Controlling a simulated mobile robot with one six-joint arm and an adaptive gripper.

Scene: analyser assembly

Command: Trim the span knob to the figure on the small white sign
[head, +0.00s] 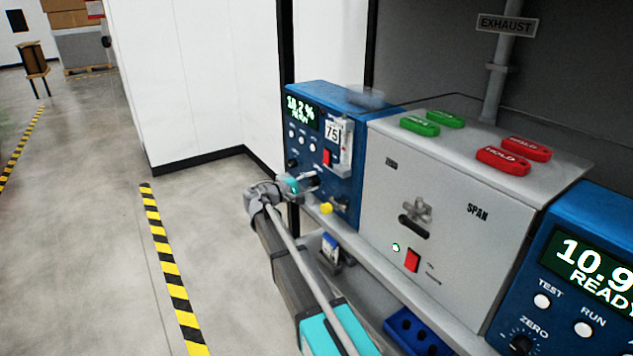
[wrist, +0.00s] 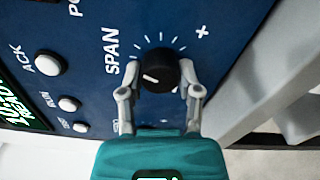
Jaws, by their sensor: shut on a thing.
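The span knob (wrist: 158,70) is black with a white pointer line, on a blue panel marked SPAN with a fan of white ticks and a plus sign. In the wrist view the pointer lies toward the left. My gripper (wrist: 160,76) is shut on the knob, one finger on each side. In the head view my gripper (head: 303,184) is at the lower part of the left blue analyser (head: 348,185) and hides the knob. The small white sign (head: 333,134) on that analyser reads 75. Its green display (head: 301,112) reads about 18.2 % READY; the digits are blurred.
A grey cabinet (head: 450,215) with a SPAN label and a lever stands right of the analyser. Green and red tags (head: 513,160) lie on top. Another blue analyser (head: 580,290) shows 10.9 READY. A white ACK button (wrist: 48,64) is near the knob.

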